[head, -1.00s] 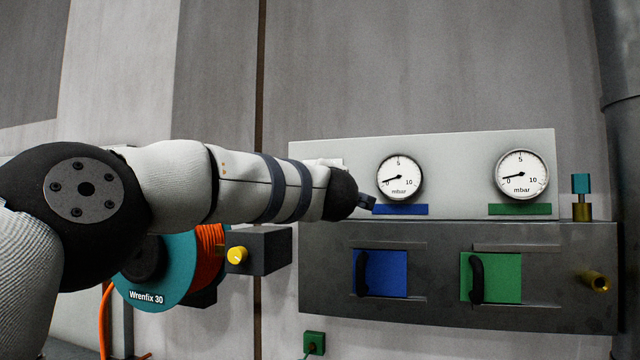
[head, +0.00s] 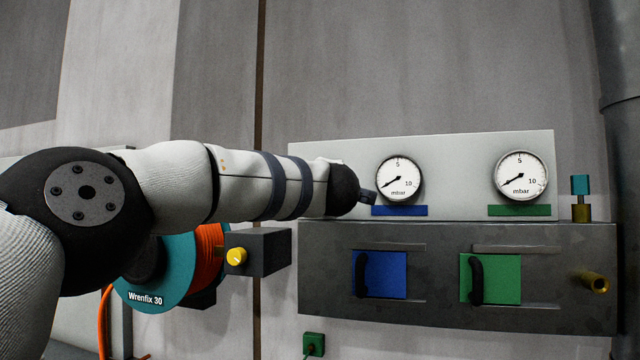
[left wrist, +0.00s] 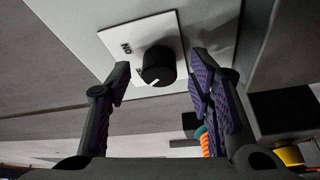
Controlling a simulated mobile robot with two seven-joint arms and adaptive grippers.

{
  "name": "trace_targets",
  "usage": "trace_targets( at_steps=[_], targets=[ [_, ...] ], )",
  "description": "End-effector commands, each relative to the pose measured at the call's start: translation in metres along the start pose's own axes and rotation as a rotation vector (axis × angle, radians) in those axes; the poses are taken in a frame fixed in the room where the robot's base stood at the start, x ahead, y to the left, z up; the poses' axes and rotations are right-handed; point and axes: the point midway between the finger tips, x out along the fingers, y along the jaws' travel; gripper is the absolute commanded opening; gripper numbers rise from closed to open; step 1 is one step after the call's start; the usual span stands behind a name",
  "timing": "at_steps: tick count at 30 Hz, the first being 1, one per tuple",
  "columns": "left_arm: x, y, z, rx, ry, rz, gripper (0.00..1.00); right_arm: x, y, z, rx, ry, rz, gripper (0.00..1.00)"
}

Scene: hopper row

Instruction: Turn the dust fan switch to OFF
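The switch is a round black knob (left wrist: 158,60) on a white square plate (left wrist: 118,36) in the left wrist view. An ON label shows upside down beside it; another label is mostly hidden by the knob. A white pointer mark sits on the knob's lower edge in the picture. My left gripper (left wrist: 161,76) is open, one finger on each side of the knob, with a visible gap on both sides. In the head view my left forearm hides the switch, and only a small part of the left gripper (head: 367,196) shows. My right gripper is in neither view.
Two round gauges, left (head: 400,179) and right (head: 521,176), sit on the pale panel right of my arm. Below are a blue slide (head: 388,275) and a green slide (head: 503,280) with black handles. A yellow knob box (head: 265,252) and teal hose reel (head: 180,280) are below my forearm.

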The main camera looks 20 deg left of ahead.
Motion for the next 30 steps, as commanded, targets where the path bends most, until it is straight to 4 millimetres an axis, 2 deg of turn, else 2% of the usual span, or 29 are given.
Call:
trace_targets(
  at_steps=[5, 8, 11, 18, 21, 25, 30],
  targets=[
    [-0.001, 0.000, 0.000, 0.000, 0.000, 0.000, 0.48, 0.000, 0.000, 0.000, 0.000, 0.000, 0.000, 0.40],
    [-0.009, 0.002, 0.000, 0.002, -0.001, 0.001, 0.48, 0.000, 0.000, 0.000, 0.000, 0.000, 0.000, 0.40],
    [-0.028, 0.002, 0.000, 0.004, -0.003, 0.002, 0.48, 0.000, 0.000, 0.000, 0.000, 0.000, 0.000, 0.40],
    [-0.090, 0.002, 0.000, 0.002, -0.001, 0.003, 0.48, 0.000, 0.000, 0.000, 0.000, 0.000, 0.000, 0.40],
    [-0.108, 0.001, 0.000, 0.001, -0.001, 0.002, 0.48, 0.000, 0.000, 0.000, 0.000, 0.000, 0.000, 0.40],
    [-0.119, 0.000, 0.000, 0.000, 0.000, 0.000, 0.48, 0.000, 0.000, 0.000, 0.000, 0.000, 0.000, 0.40],
    [-0.120, 0.000, 0.000, 0.000, 0.000, 0.000, 0.48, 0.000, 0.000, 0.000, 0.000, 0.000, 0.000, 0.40]
  ],
)
